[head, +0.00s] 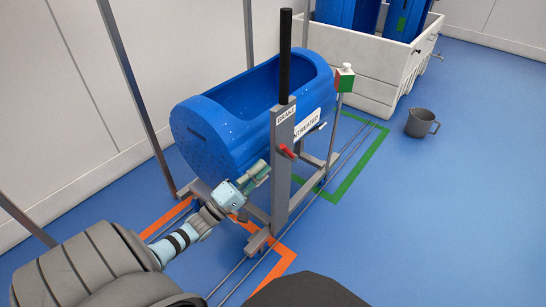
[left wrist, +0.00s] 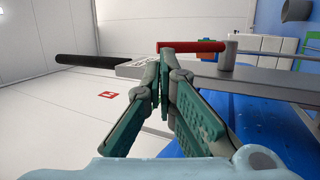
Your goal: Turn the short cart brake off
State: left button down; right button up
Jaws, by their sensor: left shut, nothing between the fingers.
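The cart's grey post (head: 280,180) carries a BRAKE label (head: 286,112) and a long black handle (head: 285,55). A red brake lever (head: 288,153) sticks out from the post below the label. In the left wrist view the red lever (left wrist: 195,46) lies sideways just beyond the fingertips. My left gripper (head: 262,171) is shut and empty, beside the post and a little lower left of the lever. Its closed fingertips (left wrist: 165,52) overlap the lever's end in the left wrist view; I cannot tell whether they touch it. My right gripper is out of view.
A blue tub (head: 210,130) rests on the cart behind the post. A red-green-white block (head: 344,80) tops a thinner post at right. Orange (head: 277,262) and green (head: 361,170) floor lines mark bays. A grey mug (head: 420,122) and white crate (head: 360,65) stand right; floor there is clear.

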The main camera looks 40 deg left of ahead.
aim_at(285, 151)
pick_arm(q)
jog(key=x, duration=0.5)
jog(key=shift+w+b, duration=0.1)
jog(key=shift+b, duration=0.3)
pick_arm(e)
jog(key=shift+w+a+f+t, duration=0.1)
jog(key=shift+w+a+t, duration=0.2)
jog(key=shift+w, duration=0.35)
